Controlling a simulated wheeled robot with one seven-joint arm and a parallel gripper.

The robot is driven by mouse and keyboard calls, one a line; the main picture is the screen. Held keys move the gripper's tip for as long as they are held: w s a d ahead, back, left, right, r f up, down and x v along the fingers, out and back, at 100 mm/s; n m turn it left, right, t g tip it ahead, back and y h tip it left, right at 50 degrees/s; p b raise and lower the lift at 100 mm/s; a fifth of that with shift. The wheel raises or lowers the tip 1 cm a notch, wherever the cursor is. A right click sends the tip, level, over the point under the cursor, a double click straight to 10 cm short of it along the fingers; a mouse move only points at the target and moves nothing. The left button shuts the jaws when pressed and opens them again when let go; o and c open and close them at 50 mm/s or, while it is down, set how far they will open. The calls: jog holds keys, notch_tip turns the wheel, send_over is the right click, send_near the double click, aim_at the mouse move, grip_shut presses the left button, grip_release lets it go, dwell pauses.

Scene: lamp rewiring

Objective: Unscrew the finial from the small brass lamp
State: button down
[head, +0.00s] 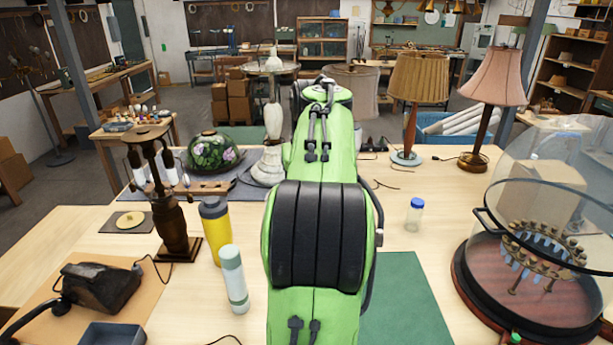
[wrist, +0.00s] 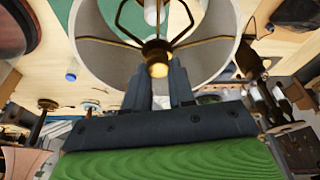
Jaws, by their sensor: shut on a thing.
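The finial (wrist: 157,69) is a small brass knob at the middle of the lamp's shade in the wrist view. My gripper (wrist: 158,82) is shut on it, with one dark finger on each side. The lamp's pale, open-topped shade (wrist: 222,58) surrounds the finial, with dark spokes and a wire harp inside. In the head view the grey-beige shade (head: 362,84) shows behind my green arm. My arm hides the gripper, the finial and most of the lamp there. Whether the finial's thread is loose cannot be seen.
A pleated-shade lamp (head: 418,78) and a pink-shade lamp (head: 494,75) stand to the right. A white lamp base (head: 268,165) is close left of my arm. A yellow bottle (head: 217,231), a pale bottle (head: 233,280) and a glass dome (head: 540,215) stand nearer.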

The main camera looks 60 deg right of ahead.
jog(key=shift+w+r+n, duration=0.1)
jog(key=shift+r+n, duration=0.15)
jog(key=shift+n, duration=0.25)
jog(key=shift+w+d+f, duration=0.15)
jog(key=shift+w, duration=0.1)
jog(key=n+y, duration=0.1)
jog(key=n, duration=0.2)
jog(key=shift+s+t, duration=0.15)
jog(key=shift+t, duration=0.15)
jog(key=n, duration=0.2)
jog(key=n+y, duration=0.1)
jog(key=n, duration=0.2)
jog(key=shift+y, duration=0.3)
jog(key=shift+a, duration=0.3)
jog(key=n, duration=0.3)
jog(key=shift+t+y, duration=0.3)
jog(key=shift+y, duration=0.1)
jog(key=n+y, duration=0.1)
jog(key=n, duration=0.4)
jog(key=shift+d+g, duration=0.15)
jog(key=shift+g, duration=0.25)
jog(key=shift+a, duration=0.25)
jog(key=c, duration=1)
grip_release()
jog(key=shift+o, duration=0.6)
